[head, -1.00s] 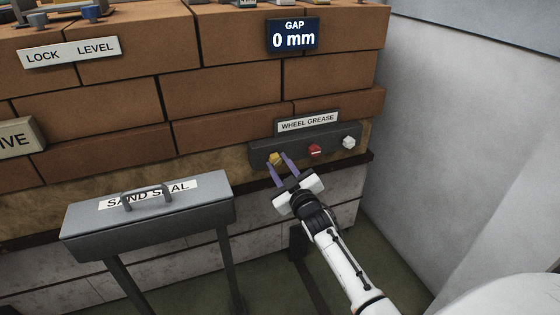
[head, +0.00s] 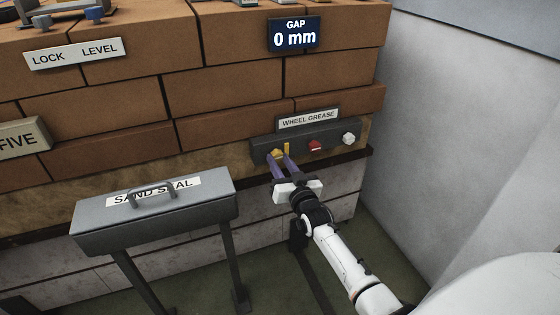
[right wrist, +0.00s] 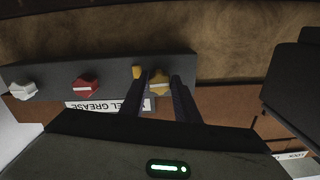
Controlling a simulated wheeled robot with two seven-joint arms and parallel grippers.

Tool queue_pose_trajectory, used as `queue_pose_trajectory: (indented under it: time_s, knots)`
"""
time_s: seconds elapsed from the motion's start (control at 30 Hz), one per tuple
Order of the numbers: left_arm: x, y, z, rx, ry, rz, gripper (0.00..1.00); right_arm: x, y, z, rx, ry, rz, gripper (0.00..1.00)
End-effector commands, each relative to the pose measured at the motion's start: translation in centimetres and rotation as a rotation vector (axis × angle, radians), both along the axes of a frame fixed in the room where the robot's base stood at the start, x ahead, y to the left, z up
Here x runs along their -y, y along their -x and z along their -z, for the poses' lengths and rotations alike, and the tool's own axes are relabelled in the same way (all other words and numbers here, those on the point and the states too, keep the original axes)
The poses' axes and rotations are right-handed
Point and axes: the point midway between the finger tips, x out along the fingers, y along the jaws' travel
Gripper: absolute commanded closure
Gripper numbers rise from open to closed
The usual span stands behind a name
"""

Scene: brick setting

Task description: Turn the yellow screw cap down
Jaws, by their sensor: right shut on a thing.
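The yellow screw cap (head: 277,154) is at the left end of a dark grey panel under the WHEEL GREASE label. My right gripper (head: 280,160) has its two purple fingers on either side of the cap and is shut on it. In the right wrist view the cap (right wrist: 160,82) shows between the dark fingers (right wrist: 161,92), with a pale line across its face. A small yellow tab (head: 287,147) stands just right of the cap; it also shows in the wrist view (right wrist: 137,72). My left gripper is not in view.
A red cap (head: 315,145) and a white cap (head: 348,139) sit on the same panel (head: 332,132) to the right. A grey SAND SEAL box (head: 155,222) with a handle stands at the left. A pale wall (head: 450,130) rises on the right.

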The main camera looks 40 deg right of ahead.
Motion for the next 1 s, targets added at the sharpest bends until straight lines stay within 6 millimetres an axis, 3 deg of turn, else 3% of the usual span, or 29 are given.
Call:
queue_pose_trajectory:
  time_s: [0.47, 0.5, 0.6, 1.0]
  knots:
    - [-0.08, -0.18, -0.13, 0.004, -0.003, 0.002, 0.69, 0.02, 0.05, 0.12, 0.001, -0.014, 0.001, 0.94]
    - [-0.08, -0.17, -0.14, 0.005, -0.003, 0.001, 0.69, 0.02, 0.05, 0.12, 0.001, -0.014, 0.001, 0.68]
    - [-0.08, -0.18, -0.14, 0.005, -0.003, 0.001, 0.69, 0.01, 0.03, 0.1, 0.002, -0.014, 0.001, 0.53]
    - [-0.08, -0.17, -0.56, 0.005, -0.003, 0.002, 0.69, -0.23, 0.87, 0.01, 0.001, -0.014, 0.0, 0.53]
